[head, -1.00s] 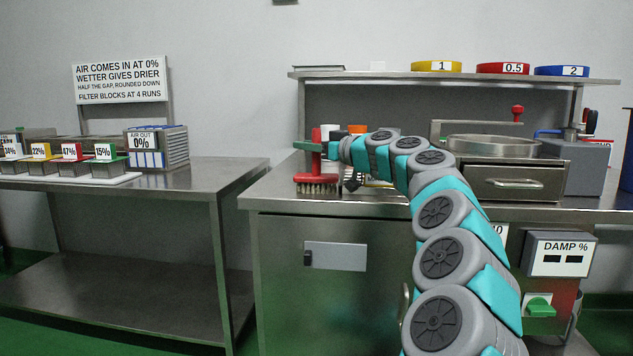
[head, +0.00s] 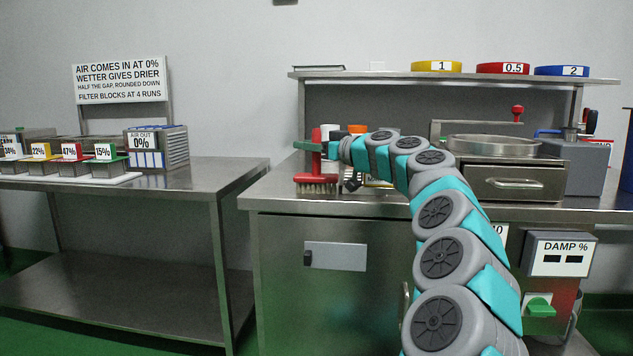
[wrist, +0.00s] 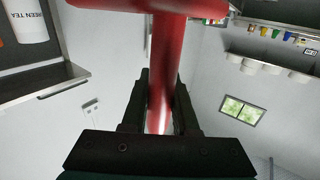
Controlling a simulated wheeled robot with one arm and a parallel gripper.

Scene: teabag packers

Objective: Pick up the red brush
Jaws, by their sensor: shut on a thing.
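The red brush (head: 317,180) is upright at the left front of the steel bench in the head view, with its pale bristles down and its handle up. The bristles are at the bench top; I cannot tell whether they touch it. My gripper (head: 322,147) reaches in from the right at the upper handle. In the wrist view, the black fingers of my gripper (wrist: 160,85) are shut around the red handle (wrist: 166,50). The brush's crosspiece runs along the top of that view.
A white cup (head: 329,131) and an orange item (head: 357,129) stand close behind my gripper. A steel machine with a drawer (head: 515,181) is to the right. A shelf (head: 400,75) with coloured rings runs above. The bench's left edge is near the brush, with a gap before the left table (head: 200,176).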

